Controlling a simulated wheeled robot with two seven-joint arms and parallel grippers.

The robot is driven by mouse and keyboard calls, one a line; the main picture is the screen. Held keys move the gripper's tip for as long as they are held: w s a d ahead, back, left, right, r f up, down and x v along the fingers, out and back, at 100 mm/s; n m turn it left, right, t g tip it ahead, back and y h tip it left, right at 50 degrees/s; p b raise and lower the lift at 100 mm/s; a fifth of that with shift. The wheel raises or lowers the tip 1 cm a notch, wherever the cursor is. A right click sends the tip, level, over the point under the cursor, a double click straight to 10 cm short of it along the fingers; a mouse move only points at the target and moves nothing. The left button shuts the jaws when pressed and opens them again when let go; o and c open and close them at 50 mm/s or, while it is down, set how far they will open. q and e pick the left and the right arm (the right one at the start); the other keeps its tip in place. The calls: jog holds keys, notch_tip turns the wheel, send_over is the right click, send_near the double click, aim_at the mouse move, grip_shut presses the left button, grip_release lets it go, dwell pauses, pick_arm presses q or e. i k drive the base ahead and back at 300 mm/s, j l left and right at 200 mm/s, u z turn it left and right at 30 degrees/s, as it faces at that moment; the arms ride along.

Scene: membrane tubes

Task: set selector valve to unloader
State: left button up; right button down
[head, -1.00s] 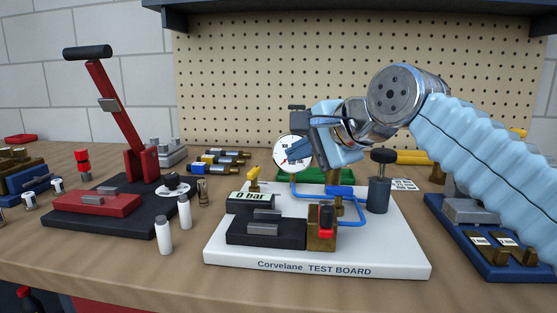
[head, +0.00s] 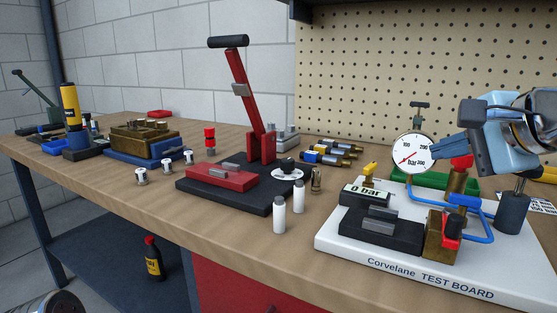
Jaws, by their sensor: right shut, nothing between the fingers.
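The white test board (head: 340,246) stands at the right with a gauge (head: 413,153), a "0 bar" display (head: 366,195) and a brass block with a red-and-black top (head: 441,240). A red-capped brass fitting (head: 460,175) stands behind it. A black knob on a round white marked plate (head: 287,169) sits on the dark base of the red lever pump; it looks like a selector, but its labels are too small to read. My right gripper (head: 440,145) is shut and empty, beside the gauge and above the board. My left gripper is out of view.
The red lever pump (head: 239,100) rises left of the board. Two white bottles (head: 279,214) stand in front of its base. Several cartridge fittings (head: 330,155) lie behind. A brass block on a blue base (head: 140,138) is farther left. The bench front is mostly clear.

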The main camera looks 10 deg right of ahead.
aim_at(367, 172)
jog(key=k+l, duration=0.1)
jog(key=k, duration=0.4)
jog(key=k+l, duration=0.1)
jog(key=k, duration=0.35)
jog(key=k+l, duration=0.15)
jog(key=k, duration=0.35)
